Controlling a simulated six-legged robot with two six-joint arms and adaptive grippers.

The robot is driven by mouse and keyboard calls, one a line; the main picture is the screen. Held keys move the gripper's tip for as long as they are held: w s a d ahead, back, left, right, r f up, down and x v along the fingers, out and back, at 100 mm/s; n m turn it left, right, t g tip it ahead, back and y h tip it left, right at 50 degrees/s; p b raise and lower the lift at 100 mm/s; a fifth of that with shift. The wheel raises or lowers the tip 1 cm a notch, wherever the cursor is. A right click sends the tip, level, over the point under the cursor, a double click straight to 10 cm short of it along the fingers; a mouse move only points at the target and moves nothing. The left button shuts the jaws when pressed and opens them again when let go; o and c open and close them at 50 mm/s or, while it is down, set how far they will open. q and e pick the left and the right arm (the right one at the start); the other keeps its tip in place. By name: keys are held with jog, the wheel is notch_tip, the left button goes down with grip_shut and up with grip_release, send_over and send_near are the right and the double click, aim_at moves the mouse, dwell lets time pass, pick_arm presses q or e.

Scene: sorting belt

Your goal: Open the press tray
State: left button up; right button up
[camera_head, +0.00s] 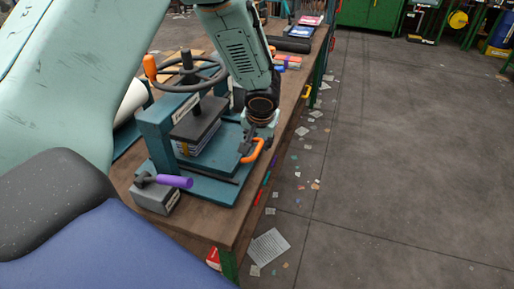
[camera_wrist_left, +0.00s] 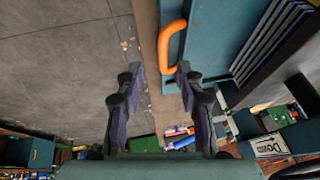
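The teal press (camera_head: 165,145) stands on the wooden bench, with a black plate above a stack of sheets. Its tray (camera_head: 215,187) is a flat teal base with an orange loop handle (camera_head: 258,150) on the right edge. My left gripper (camera_head: 256,136) is right at this handle in the head view, partly covering it. In the left wrist view, the left gripper (camera_wrist_left: 159,75) is open, with the orange handle (camera_wrist_left: 165,47) just ahead of the fingertips, close to the right finger. I cannot tell whether they touch. My right gripper is not in view.
A grey block with a purple-handled tool (camera_head: 174,181) sits in front of the press. A handwheel (camera_head: 188,75) tops the press. The bench edge runs just right of the tray. Beyond it is open floor (camera_head: 400,150) with scattered paper scraps.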

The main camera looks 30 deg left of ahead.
aim_at(257, 150)
pick_arm(q)
jog(key=x, duration=0.7)
jog(key=shift+w+a+f, duration=0.1)
jog(key=shift+w+a, duration=0.3)
jog(key=shift+w, duration=0.05)
grip_shut()
dwell(0.5)
